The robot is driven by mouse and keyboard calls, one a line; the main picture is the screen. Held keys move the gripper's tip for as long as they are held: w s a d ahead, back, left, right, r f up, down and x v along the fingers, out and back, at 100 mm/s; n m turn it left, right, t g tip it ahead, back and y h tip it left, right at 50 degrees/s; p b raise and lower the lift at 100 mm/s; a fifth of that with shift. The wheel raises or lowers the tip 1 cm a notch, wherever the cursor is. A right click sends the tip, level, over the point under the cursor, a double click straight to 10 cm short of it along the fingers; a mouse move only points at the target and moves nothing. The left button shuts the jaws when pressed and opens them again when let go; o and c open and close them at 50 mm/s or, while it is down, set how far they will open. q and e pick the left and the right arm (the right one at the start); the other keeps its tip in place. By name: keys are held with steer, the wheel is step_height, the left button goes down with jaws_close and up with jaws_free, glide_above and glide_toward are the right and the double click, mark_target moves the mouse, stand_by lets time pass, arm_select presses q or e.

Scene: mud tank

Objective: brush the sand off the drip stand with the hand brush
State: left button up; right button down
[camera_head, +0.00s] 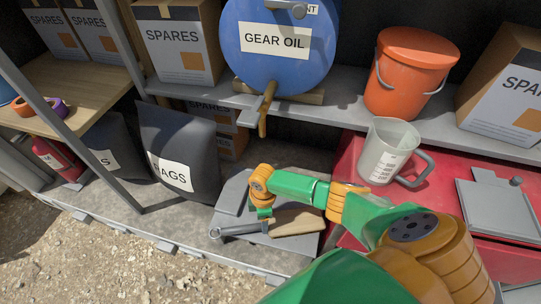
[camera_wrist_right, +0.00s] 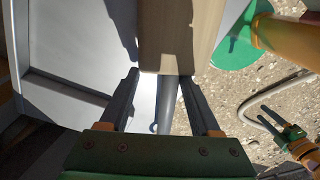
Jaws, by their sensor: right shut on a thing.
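The hand brush has a pale wooden block (camera_head: 297,221) and a grey handle (camera_head: 240,229); in the right wrist view its wood (camera_wrist_right: 178,35) is at the top and its handle (camera_wrist_right: 167,100) runs between my fingers. My right gripper (camera_head: 264,222) is shut on the brush's handle. The brush is over a grey, flat, rimmed piece (camera_head: 230,215) on the low shelf, which looks like the drip stand; it also shows in the right wrist view (camera_wrist_right: 75,35). I cannot tell whether the brush touches it, and no sand can be made out on it.
A blue gear oil drum (camera_head: 275,65) with a brass tap (camera_head: 266,110) is above the stand. A dark bag (camera_head: 178,140) stands left of it, a red cabinet (camera_head: 430,215) right. A grey jug (camera_head: 385,155) and an orange bucket (camera_head: 408,80) are near my right arm.

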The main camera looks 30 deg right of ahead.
steer(key=shift+w+a+b, duration=0.4)
steer(key=shift+w+a, duration=0.5)
steer(key=shift+w, duration=0.1)
steer(key=w+a+b, duration=0.1)
steer(key=w+b, duration=0.1)
steer(key=shift+a+f+b, duration=0.2)
steer(key=shift+a+b, duration=0.1)
steer(key=shift+a, duration=0.05)
steer(key=shift+w+a+r, duration=0.2)
steer(key=shift+w+a, duration=0.15)
steer(key=shift+w, duration=0.05)
steer(key=shift+r, duration=0.15)
step_height(320, 180, up, 6)
steer(key=p, duration=0.6)
steer(key=shift+s, duration=0.1)
